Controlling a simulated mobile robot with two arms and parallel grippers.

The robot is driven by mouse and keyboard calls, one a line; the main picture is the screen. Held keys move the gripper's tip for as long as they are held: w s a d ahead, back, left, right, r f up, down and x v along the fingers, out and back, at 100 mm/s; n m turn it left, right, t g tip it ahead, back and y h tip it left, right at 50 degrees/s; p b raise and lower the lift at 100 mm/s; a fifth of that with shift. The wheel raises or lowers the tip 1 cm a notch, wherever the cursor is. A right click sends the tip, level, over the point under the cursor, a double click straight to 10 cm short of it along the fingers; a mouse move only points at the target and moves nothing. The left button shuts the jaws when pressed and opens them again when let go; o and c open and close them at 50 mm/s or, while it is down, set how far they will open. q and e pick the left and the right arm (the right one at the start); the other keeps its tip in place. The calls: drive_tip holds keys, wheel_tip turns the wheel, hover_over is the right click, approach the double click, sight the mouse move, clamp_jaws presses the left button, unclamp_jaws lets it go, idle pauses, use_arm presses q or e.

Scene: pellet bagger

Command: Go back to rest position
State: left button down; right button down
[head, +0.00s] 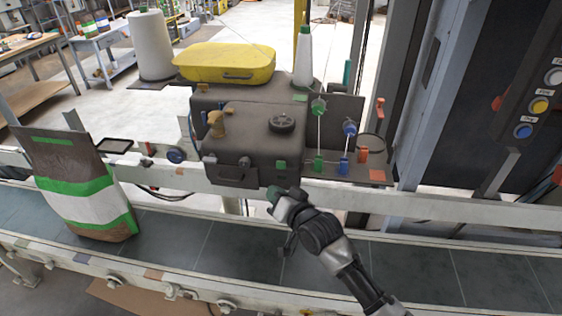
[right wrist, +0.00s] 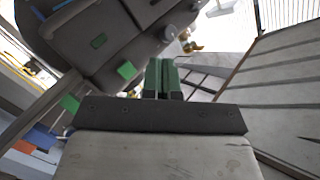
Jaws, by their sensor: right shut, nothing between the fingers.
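My right gripper (head: 274,194) is over the conveyor belt in the head view, just in front of and below the dark sewing machine (head: 255,130). Its green fingertips are shut together with nothing between them. The fingers also show closed in the right wrist view (right wrist: 160,78). My right arm reaches in from the bottom right. My left gripper is not in view.
A brown, white and green bag (head: 82,195) stands upright on the belt (head: 400,268) at the left. A rail (head: 470,213) runs behind the belt. A button panel (head: 540,95) hangs at the right. The belt right of the bag is clear.

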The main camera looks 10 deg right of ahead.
drive_tip(key=shift+s, duration=0.1)
idle(0.3)
drive_tip(key=s+d+f+g+h+b, duration=0.1)
drive_tip(key=s+d+f+g+b, duration=0.1)
drive_tip(key=f, duration=0.9)
drive_tip(key=s+d+f+g+h+b, duration=0.1)
drive_tip(key=s+d+f+h, duration=0.1)
drive_tip(key=f, duration=0.8)
drive_tip(key=s+d+f+n+g+h+b, duration=0.1)
drive_tip(key=s+d+f+g, duration=0.1)
drive_tip(key=s+f, duration=0.6)
drive_tip(key=s+d+f+n+g+h+b, duration=0.15)
drive_tip(key=s+f, duration=0.35)
drive_tip(key=f, duration=0.7)
drive_tip(key=s+d+f+n+g+b, duration=0.1)
drive_tip(key=s+f+g, duration=0.1)
drive_tip(key=s+f, duration=0.4)
drive_tip(key=s+d+f+g+b, duration=0.2)
drive_tip(key=s+f, duration=0.5)
drive_tip(key=s, duration=0.9)
drive_tip(key=s+d+f+n+g+b, duration=0.1)
drive_tip(key=s+f+g, duration=0.2)
drive_tip(key=s+f, duration=0.3)
drive_tip(key=s+h, duration=0.1)
drive_tip(key=s, duration=0.4)
drive_tip(key=shift+s+d+f+n, duration=0.15)
drive_tip(key=shift+s+f+n, duration=0.05)
drive_tip(key=shift+s+n, duration=0.15)
drive_tip(key=shift+g, duration=0.25)
